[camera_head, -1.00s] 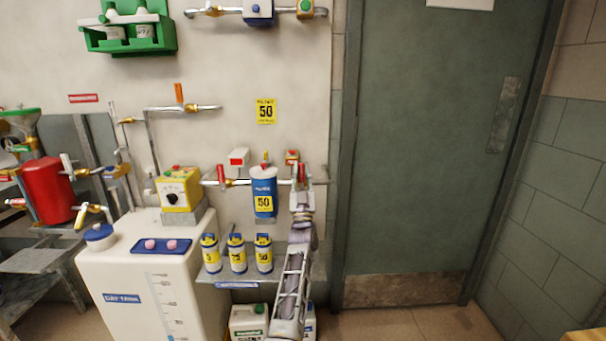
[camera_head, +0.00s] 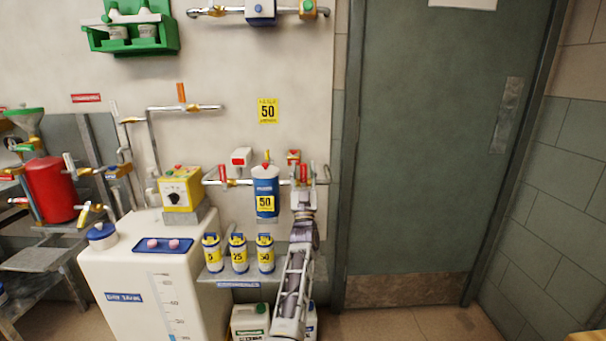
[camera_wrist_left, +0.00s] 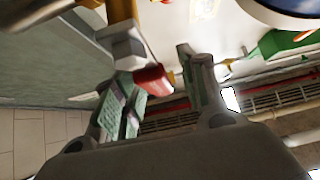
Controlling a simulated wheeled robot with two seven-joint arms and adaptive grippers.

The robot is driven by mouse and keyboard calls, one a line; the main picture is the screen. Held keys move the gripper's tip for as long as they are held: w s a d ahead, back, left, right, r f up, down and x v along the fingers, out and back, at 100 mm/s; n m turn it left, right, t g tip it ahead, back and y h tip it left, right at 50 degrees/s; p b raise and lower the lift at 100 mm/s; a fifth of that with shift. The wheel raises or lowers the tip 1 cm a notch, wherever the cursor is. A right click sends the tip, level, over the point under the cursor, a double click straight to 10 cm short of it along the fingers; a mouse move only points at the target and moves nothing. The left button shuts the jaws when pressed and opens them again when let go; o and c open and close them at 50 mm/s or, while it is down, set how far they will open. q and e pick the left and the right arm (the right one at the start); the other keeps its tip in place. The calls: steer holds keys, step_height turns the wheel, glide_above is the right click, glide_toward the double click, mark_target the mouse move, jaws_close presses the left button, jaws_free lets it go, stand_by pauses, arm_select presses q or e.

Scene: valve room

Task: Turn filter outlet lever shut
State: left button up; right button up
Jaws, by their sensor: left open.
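The blue filter (camera_head: 265,190) with a yellow 50 label is on the wall pipe, left of my left gripper. The red outlet lever (camera_head: 303,174) stands upright on the pipe at the filter's right. My left gripper (camera_head: 304,180) is raised at this lever, fingers open. In the left wrist view the lever's red end (camera_wrist_left: 153,80) lies between the two open fingers (camera_wrist_left: 160,92), with no grip visible on it. A second red lever (camera_head: 222,173) is on the pipe at the filter's left. My right gripper is not in view.
A shelf (camera_head: 222,277) with several small labelled canisters is below the filter. A white tank (camera_head: 120,270) stands at the left, with a yellow control box (camera_head: 179,190) above it. A green door (camera_head: 420,150) fills the right. White jugs (camera_head: 248,322) stand under the shelf.

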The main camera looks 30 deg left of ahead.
arm_select(q)
steer(key=shift+r, duration=4.75)
